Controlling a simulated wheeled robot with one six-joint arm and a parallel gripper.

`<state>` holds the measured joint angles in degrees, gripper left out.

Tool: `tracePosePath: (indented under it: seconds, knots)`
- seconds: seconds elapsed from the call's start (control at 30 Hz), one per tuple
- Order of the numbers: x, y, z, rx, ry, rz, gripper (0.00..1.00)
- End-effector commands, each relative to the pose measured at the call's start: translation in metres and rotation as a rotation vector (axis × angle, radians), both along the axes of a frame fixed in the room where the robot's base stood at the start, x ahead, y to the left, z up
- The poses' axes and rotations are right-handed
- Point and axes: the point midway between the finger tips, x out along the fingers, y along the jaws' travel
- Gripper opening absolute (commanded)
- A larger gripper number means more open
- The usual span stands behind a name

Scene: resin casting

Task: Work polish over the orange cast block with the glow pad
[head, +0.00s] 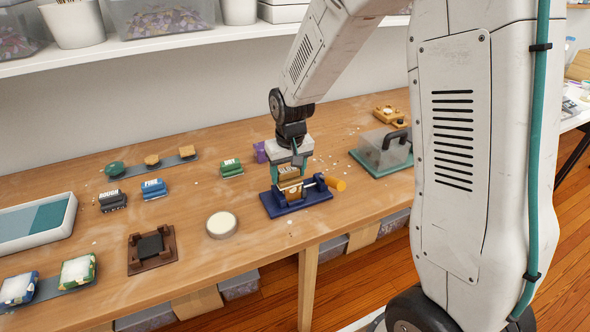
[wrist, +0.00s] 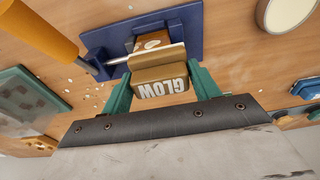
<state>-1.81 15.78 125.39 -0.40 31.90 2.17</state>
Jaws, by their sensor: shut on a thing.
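My gripper (head: 290,164) is shut on the glow pad (wrist: 162,86), a tan block whose "GLOW" label faces the wrist camera. Green fingers hold it from both sides. The pad is over a blue clamp (wrist: 190,22) on the bench, which also shows in the head view (head: 306,203). The orange-brown cast block (wrist: 150,42) sits in the clamp, partly hidden behind the pad. In the head view the pad is right above the block; I cannot tell whether they touch.
An orange handle (head: 335,183) sticks out right of the clamp. A round pale tin (head: 221,225) and a brown holder (head: 137,265) stand to the left. Labelled pads lie further left. A clear box on a green base (head: 364,165) stands to the right, with scattered crumbs nearby.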

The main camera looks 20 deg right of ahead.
Motion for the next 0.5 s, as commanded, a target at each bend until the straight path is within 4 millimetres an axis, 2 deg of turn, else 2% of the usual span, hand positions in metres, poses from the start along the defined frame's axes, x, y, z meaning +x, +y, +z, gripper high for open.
tracePosePath:
  seconds: [0.2, 0.5]
  knots:
    - [0.001, 0.014, 0.001, 0.0, 0.0, 0.001, 0.3]
    - [0.001, 0.015, 0.001, 0.0, 0.0, 0.0, 0.3]
